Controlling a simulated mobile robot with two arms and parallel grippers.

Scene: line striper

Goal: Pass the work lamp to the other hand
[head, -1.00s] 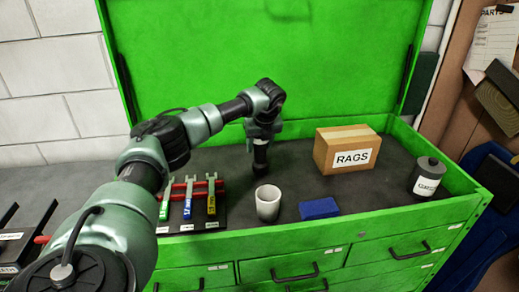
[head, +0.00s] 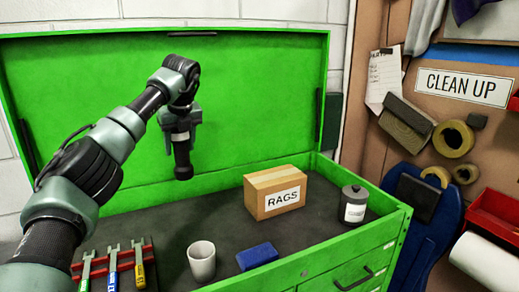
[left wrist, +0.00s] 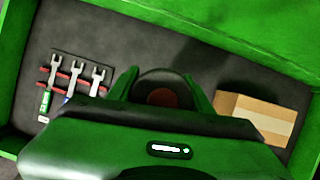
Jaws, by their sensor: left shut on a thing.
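The work lamp (head: 183,160) is a dark, upright cylinder with a wider black lower end. My left gripper (head: 181,127) is shut on it and holds it above the grey top of the green tool chest, in front of the raised lid. In the left wrist view, the round dark end of the lamp (left wrist: 160,75) shows between the two green fingers, with a reddish middle. Part of the lamp is hidden by the gripper. My right gripper is in neither view.
On the chest top stand a cardboard RAGS box (head: 272,193), a grey canister (head: 354,206), a white cup (head: 202,262) and a blue block (head: 257,256). A rack of wrenches (head: 112,266) is at front left. A pegboard (head: 465,110) with tape rolls is at right.

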